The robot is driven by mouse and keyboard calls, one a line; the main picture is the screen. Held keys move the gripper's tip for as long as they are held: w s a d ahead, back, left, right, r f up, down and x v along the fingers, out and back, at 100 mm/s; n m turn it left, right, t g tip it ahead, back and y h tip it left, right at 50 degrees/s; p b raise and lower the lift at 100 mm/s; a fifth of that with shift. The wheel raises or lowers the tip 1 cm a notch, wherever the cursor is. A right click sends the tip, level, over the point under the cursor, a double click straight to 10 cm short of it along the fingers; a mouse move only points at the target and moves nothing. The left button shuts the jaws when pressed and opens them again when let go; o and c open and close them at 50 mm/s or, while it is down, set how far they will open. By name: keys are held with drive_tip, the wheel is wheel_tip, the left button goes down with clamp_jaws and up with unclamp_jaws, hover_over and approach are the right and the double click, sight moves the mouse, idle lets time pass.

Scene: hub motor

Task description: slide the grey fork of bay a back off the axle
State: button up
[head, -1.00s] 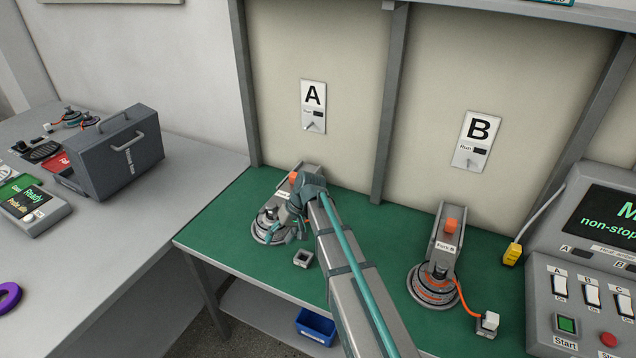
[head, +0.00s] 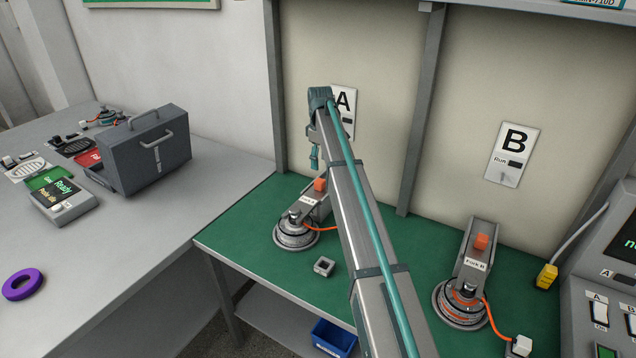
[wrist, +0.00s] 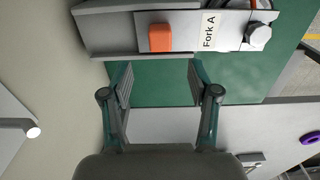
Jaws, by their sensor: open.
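The grey fork of bay A (head: 310,205) lies on the green bench top, with an orange block on it. In the wrist view the same fork (wrist: 187,32) shows its "Fork A" label, the orange block and a bolt-like end at right. Its lower end meets the round hub motor (head: 295,232) of bay A; the axle itself is hard to make out. My gripper (head: 315,158) is raised above the fork, near the A panel. In the wrist view my gripper (wrist: 160,82) is open and empty, its fingertips just short of the fork's edge in the picture.
A small square grey block (head: 324,266) lies in front of the motor. Fork B (head: 478,250) and its hub motor (head: 460,305) stand to the right. A grey divider (head: 424,110) separates the bays. A grey case (head: 150,150) stands on the left table.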

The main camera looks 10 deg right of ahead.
sight(320, 180)
wheel_tip(320, 180, down, 10)
drive_tip(key=shift+r+p, duration=0.25)
drive_tip(key=shift+p, duration=0.85)
clamp_jaws()
